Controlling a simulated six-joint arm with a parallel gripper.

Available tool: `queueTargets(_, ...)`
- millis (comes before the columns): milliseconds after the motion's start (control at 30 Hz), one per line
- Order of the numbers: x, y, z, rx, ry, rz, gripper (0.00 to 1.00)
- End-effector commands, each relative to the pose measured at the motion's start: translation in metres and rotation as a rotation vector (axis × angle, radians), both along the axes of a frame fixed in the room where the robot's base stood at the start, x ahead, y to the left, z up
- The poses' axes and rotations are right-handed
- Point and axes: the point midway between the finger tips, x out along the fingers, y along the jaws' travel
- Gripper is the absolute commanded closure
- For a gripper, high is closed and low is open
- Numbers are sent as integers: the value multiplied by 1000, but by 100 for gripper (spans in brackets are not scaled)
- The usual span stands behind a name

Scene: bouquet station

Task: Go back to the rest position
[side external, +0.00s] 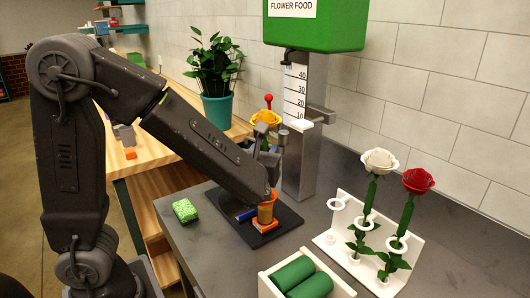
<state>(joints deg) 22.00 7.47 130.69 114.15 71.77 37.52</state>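My arm reaches from the left over the grey worktop, and its end sits above a dark mat (287,221). My gripper (272,143) is small in view and partly hidden behind my forearm.
A green flower food dispenser (315,30) stands behind on a grey post. A white rack (345,204) at right holds a white rose (379,161) and a red rose (418,180). A white box (325,272) holds green cylinders. A green block (185,210) and potted plant (216,75) sit left and behind.

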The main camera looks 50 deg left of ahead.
Motion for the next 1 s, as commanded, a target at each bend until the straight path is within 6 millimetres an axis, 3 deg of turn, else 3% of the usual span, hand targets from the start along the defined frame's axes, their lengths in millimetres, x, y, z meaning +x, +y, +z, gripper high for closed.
queueTargets(133,0,0,0,0,0,0,55)
queueTargets(267,0,0,0,0,0,0,55)
queueTargets(633,0,0,0,0,0,0,21)
queueTargets(1000,0,0,0,0,0,0,21)
